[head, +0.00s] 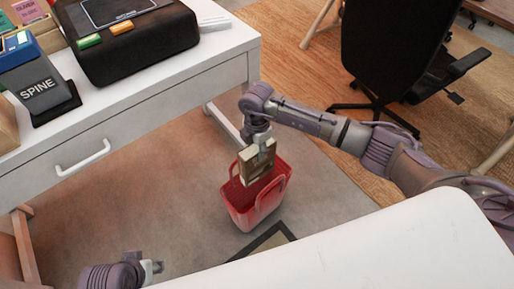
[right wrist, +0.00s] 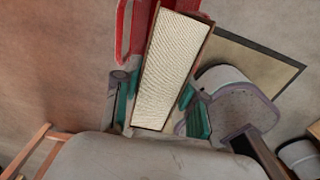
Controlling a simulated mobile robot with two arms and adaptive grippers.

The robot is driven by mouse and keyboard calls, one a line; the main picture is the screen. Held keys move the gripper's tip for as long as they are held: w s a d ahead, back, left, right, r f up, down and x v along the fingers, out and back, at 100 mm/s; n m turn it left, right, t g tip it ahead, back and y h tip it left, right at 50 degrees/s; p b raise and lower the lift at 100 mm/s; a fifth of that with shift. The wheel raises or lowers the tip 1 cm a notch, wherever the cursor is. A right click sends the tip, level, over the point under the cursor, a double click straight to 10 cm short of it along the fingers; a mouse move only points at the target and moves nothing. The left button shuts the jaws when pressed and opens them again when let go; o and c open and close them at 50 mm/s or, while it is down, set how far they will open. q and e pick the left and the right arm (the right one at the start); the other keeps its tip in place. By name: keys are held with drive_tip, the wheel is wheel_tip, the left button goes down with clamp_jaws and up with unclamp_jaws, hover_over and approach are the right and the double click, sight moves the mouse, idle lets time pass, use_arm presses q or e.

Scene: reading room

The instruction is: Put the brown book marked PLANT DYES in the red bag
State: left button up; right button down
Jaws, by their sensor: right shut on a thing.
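A brown book (head: 257,165) with pale pages hangs from my right gripper (head: 262,145); its marking is not readable. In the right wrist view the gripper's green-padded fingers (right wrist: 157,108) are shut on both covers of the book (right wrist: 174,68), page edges facing the camera. The red bag (head: 255,208), open at the top with raised handles, stands on the floor below. The book's lower end is at or just above the bag's mouth. Part of the red bag (right wrist: 127,35) shows beside the book. My left gripper (head: 152,270) is low at the left, its fingers unclear.
A white desk (head: 215,70) at the left holds a black case (head: 125,45), a book marked SPINE (head: 40,88) and other books. A black office chair (head: 395,45) stands behind my right arm. A dark-bordered mat (head: 270,240) lies by the bag.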

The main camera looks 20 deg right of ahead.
drive_tip(key=shift+f+b, duration=0.45)
drive_tip(key=shift+f, duration=0.05)
drive_tip(key=shift+f+b, duration=2.2)
drive_tip(key=shift+f, duration=0.8)
use_arm(q)
drive_tip(key=shift+w+d+r+t+h, duration=1.2)
drive_tip(key=shift+w+d+r+t, duration=1)
drive_tip(key=shift+w+r+t, duration=3.05)
use_arm(e)
drive_tip(key=shift+f+b, duration=0.45)
drive_tip(key=shift+f, duration=0.2)
drive_tip(key=shift+f+b, duration=0.35)
drive_tip(key=shift+f, duration=0.3)
drive_tip(key=shift+f+b, duration=0.4)
drive_tip(key=shift+f, duration=0.2)
drive_tip(key=shift+f+b, duration=0.4)
drive_tip(key=shift+f, duration=0.25)
use_arm(q)
drive_tip(key=w+d+r+t+h, duration=0.1)
drive_tip(key=w+r+t, duration=0.1)
drive_tip(key=r, duration=0.3)
drive_tip(key=w+d+r+t+h, duration=0.1)
drive_tip(key=w+r+t, duration=0.1)
drive_tip(key=r+t, duration=0.2)
drive_tip(key=shift+d+r+m+b, duration=0.3)
drive_tip(key=shift+r+m, duration=0.1)
drive_tip(key=shift+r, duration=0.15)
use_arm(e)
drive_tip(key=shift+f, duration=0.5)
